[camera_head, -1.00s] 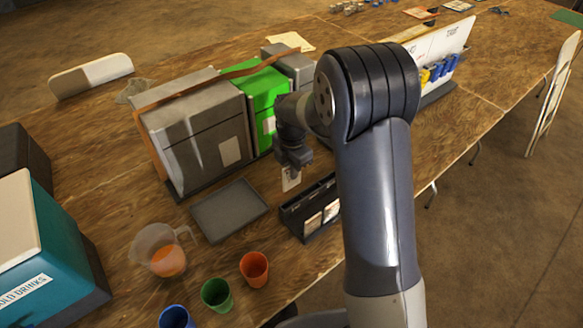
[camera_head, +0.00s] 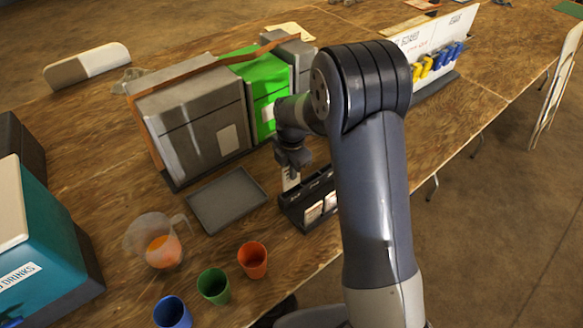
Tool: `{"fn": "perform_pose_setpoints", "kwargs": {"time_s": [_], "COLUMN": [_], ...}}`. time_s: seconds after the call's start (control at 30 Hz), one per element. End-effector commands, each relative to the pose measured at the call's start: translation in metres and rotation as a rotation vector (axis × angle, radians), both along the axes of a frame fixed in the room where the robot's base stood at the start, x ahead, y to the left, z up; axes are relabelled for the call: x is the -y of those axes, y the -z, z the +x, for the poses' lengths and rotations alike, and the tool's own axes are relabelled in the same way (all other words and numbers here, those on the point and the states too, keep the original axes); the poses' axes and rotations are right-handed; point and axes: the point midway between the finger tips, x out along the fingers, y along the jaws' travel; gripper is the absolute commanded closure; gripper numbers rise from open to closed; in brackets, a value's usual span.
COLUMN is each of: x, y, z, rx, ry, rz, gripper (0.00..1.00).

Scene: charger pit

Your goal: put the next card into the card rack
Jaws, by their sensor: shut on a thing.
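My gripper (camera_head: 291,166) points down and is shut on a small white card (camera_head: 290,179). The card hangs upright over the left, rear part of the black card rack (camera_head: 292,216). Its lower edge meets the rack's outline in the picture; I cannot tell whether it is inside a slot. Two pale cards (camera_head: 313,213) show on the rack's front face. My forearm hides the rack's right end.
A flat grey tray (camera_head: 227,200) lies left of the rack, in front of grey and green boxes (camera_head: 200,115). Orange (camera_head: 252,260), green (camera_head: 213,286) and blue (camera_head: 172,313) cups and a clear jug (camera_head: 155,241) stand in front. A sign board with hooks (camera_head: 437,50) is at the back right.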

Motion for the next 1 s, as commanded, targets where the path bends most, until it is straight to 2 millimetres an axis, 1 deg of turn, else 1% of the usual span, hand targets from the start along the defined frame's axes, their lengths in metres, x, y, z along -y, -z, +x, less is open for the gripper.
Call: {"fn": "perform_pose_setpoints", "kwargs": {"time_s": [0.03,0.5,0.7,0.97,1.0], "x": [0.000,0.000,0.000,0.000,0.000], "y": [0.005,0.033,0.039,0.038,0.038], "z": [0.000,0.000,0.000,0.000,0.000], "rx": [-0.001,0.000,0.000,0.000,0.000], "ry": [0.000,0.000,0.000,0.000,0.000], "rz": [-0.001,0.000,0.000,0.000,0.000], "gripper": [1.00,1.00,1.00,1.00,0.92]}}
